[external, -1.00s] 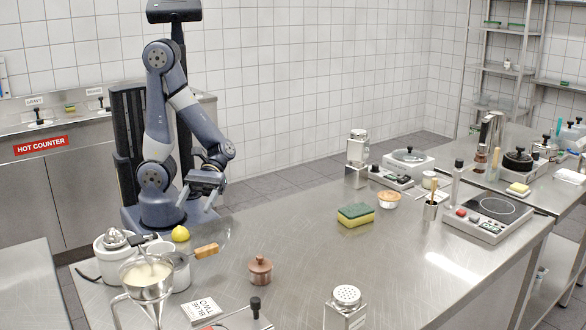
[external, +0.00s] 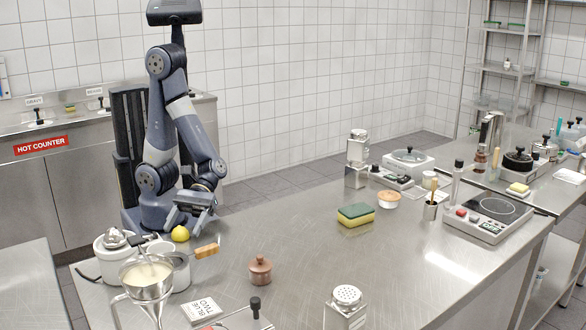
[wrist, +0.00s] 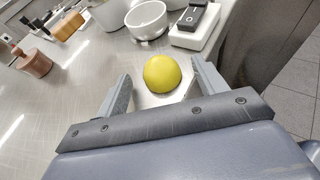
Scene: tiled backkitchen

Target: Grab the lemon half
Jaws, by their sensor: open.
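The yellow lemon half (external: 180,234) sits on the steel table near its far left edge, dome up. In the wrist view the lemon half (wrist: 162,74) lies ahead of and between my two fingers. My gripper (external: 190,226) is low, beside the lemon half. In the wrist view my gripper (wrist: 160,88) is open and empty, with one finger to each side of the lemon half. I cannot tell whether a finger touches it.
A white juicer (external: 112,258) and a metal pot (external: 178,272) stand close to the lemon half. A white bowl (wrist: 147,20) and a black-switched white device (wrist: 195,25) lie beyond it in the wrist view. The table's middle (external: 300,250) is clear.

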